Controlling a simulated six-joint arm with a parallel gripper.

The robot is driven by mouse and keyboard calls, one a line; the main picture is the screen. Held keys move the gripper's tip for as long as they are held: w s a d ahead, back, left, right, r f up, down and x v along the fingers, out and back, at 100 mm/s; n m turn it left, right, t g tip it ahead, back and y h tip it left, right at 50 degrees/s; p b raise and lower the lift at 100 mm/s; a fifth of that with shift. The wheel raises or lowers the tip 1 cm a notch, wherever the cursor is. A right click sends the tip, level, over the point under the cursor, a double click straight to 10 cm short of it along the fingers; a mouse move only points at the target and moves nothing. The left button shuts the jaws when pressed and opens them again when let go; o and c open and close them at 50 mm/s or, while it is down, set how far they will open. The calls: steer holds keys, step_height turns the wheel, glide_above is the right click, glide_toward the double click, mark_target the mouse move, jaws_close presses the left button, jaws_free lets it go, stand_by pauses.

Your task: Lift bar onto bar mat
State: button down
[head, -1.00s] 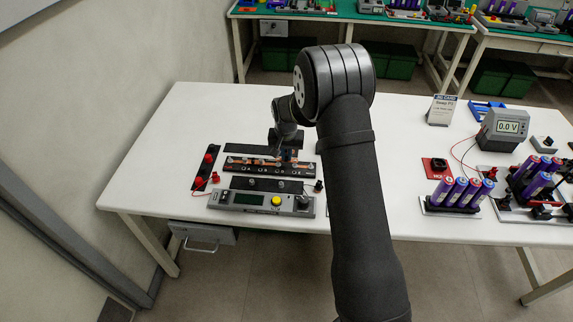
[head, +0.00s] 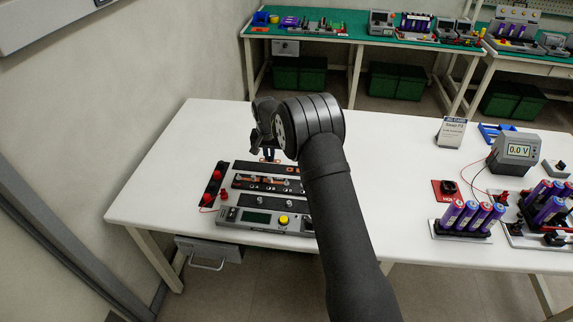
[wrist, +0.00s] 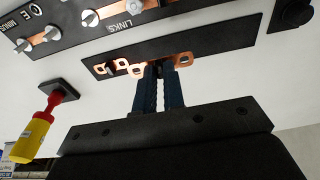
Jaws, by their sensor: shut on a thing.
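My gripper (wrist: 158,72) is shut on a copper bar (wrist: 136,71), whose ends with holes stick out on both sides of the fingers in the wrist view. The bar is at the black bar mat (wrist: 222,42), over its near edge in that view; I cannot tell whether it touches. More copper (wrist: 103,65) shows on the mat to the left; I cannot tell whether it is a separate bar. In the head view my gripper (head: 268,155) is over the back black strip (head: 239,167), partly hidden by my arm.
The links board (head: 250,184) with screws lies in front of the mat. A grey meter box (head: 255,223) and a black strip with red knobs (head: 214,187) are near. A yellow-and-red screwdriver (wrist: 38,130) stands in the wrist view. Batteries (head: 470,216) stand at right.

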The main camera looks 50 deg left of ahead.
glide_above(254, 166)
steer(key=shift+d, duration=0.25)
steer(key=shift+s+f, duration=0.15)
steer(key=shift+f, duration=1.75)
steer(key=shift+f, duration=0.1)
steer(key=shift+f, duration=0.5)
steer(key=shift+f, duration=0.25)
steer(key=c, duration=1.4)
jaws_free()
steer(key=shift+c, duration=0.2)
